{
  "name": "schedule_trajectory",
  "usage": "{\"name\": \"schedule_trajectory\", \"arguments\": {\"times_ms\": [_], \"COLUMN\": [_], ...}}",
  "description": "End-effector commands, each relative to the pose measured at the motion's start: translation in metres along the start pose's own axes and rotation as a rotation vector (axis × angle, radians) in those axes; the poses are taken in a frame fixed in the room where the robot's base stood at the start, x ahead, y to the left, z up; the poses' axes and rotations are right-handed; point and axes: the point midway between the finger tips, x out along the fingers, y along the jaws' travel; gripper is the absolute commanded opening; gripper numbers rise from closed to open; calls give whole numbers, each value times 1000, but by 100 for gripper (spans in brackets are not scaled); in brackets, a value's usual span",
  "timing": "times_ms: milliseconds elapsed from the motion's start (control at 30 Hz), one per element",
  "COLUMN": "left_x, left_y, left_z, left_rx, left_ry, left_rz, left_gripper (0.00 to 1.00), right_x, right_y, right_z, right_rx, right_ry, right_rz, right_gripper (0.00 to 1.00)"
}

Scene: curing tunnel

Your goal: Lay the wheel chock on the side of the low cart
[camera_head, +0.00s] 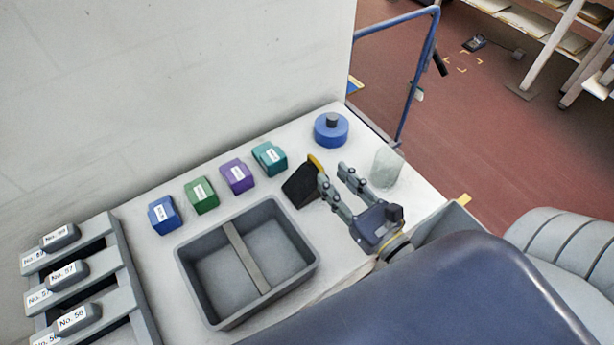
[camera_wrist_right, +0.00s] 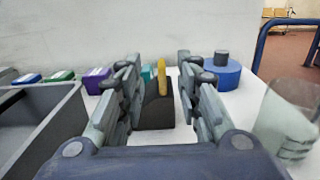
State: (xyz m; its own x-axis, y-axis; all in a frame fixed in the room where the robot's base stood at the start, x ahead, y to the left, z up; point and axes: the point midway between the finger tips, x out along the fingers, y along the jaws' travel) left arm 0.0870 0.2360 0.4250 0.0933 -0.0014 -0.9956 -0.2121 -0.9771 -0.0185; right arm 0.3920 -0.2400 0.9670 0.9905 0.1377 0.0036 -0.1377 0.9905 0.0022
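The wheel chock (camera_head: 300,186) is a black wedge with a yellow edge. It stands on the white top (camera_head: 342,254) of what seems to be the low cart, which has a blue push handle (camera_head: 428,60) at its far end. My right gripper (camera_head: 333,174) is open and empty, with its fingers pointing at the chock and one fingertip close beside it. In the right wrist view the chock (camera_wrist_right: 155,110) shows between the open fingers (camera_wrist_right: 158,72), a little ahead; I cannot tell whether they touch. My left gripper is not in view.
A grey divided bin (camera_head: 190,283) stands left of the chock. Several small labelled boxes (camera_head: 237,176) line the wall side. A blue round item (camera_head: 330,130) lies beyond, and a clear cup (camera_head: 386,167) is right of my gripper. A grey slotted rack (camera_head: 125,262) is far left.

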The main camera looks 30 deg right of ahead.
Motion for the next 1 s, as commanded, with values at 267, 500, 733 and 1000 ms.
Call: {"name": "schedule_trajectory", "arguments": {"times_ms": [267, 500, 733, 1000], "left_x": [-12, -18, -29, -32], "left_y": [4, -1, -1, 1], "left_z": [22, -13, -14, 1], "left_rx": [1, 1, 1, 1], "left_ry": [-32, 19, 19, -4], "left_rz": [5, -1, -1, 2], "left_gripper": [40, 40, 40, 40], "right_x": [24, 39, 67, 78], "right_y": [0, -1, -2, -1], "right_z": [0, -2, -8, -11], "right_rx": [-1, -3, -2, -2], "right_ry": [0, -2, -2, 0], "right_rz": [0, 0, -1, 2], "right_gripper": [32, 32, 32, 32]}}
